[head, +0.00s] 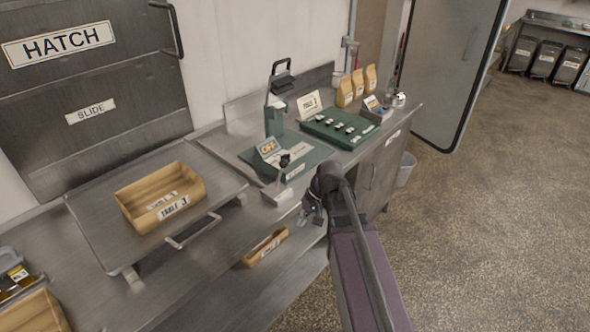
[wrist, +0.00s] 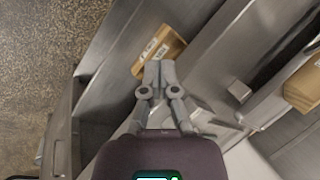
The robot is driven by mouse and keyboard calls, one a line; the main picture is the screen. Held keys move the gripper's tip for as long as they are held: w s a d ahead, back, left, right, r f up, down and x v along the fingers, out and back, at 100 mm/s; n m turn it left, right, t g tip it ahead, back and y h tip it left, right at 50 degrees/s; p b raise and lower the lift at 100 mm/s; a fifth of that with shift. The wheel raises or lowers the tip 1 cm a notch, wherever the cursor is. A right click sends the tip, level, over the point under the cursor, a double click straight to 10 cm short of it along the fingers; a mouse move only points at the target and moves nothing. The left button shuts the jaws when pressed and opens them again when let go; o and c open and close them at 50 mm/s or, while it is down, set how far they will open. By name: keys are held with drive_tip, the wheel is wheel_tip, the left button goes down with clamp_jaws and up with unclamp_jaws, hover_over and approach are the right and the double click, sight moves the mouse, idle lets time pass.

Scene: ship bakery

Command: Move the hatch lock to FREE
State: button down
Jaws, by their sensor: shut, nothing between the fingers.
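The grey metal hatch (head: 90,80) fills the upper left of the head view, with a HATCH sign and a SLIDE label. A small pale block with a dark-knobbed lever (head: 279,186) stands at the counter's front edge; it may be the hatch lock, but I cannot read FREE or any lock setting. My gripper (head: 309,218) is just right of and below this lever, in front of the counter edge, apart from it. In the wrist view my gripper (wrist: 159,72) has its fingers together, empty, with a wooden box beyond them.
A wooden tray labelled TABLE 3 (head: 135,197) sits on the metal slide with a front handle (head: 193,231). A wooden box (head: 266,246) lies on the lower shelf. A green press (head: 274,118) and green tray (head: 333,138) stand behind. Open floor (head: 500,190) lies right.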

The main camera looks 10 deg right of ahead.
sight(280, 175)
drive_tip(key=w+y+b, duration=0.1)
drive_tip(key=w, duration=0.1)
drive_tip(key=w+d+y+b, duration=0.1)
drive_tip(key=w+y, duration=0.1)
drive_tip(key=w, duration=0.1)
drive_tip(key=w+f+m+t+y+b, duration=0.1)
drive_tip(key=w, duration=0.1)
drive_tip(key=shift+w+d+b, duration=0.3)
drive_tip(key=shift+w+b, duration=0.1)
drive_tip(key=w+d+r+m+t+y+b, duration=0.1)
drive_tip(key=w+d+r+t+y+b, duration=0.1)
drive_tip(key=w+d, duration=0.4)
drive_tip(key=w+d+r+m+t+y+b, duration=0.1)
drive_tip(key=w+d+r+t+y+b, duration=0.1)
drive_tip(key=w+d+r+y+b, duration=0.2)
drive_tip(key=w+d+y+b, duration=0.2)
drive_tip(key=d+y, duration=0.1)
drive_tip(key=shift+d, duration=0.35)
drive_tip(key=shift+a, duration=0.2)
drive_tip(key=a+r+p, duration=0.1)
drive_tip(key=a, duration=1.1)
drive_tip(key=shift+w+a, duration=0.35)
drive_tip(key=shift+w, duration=0.1)
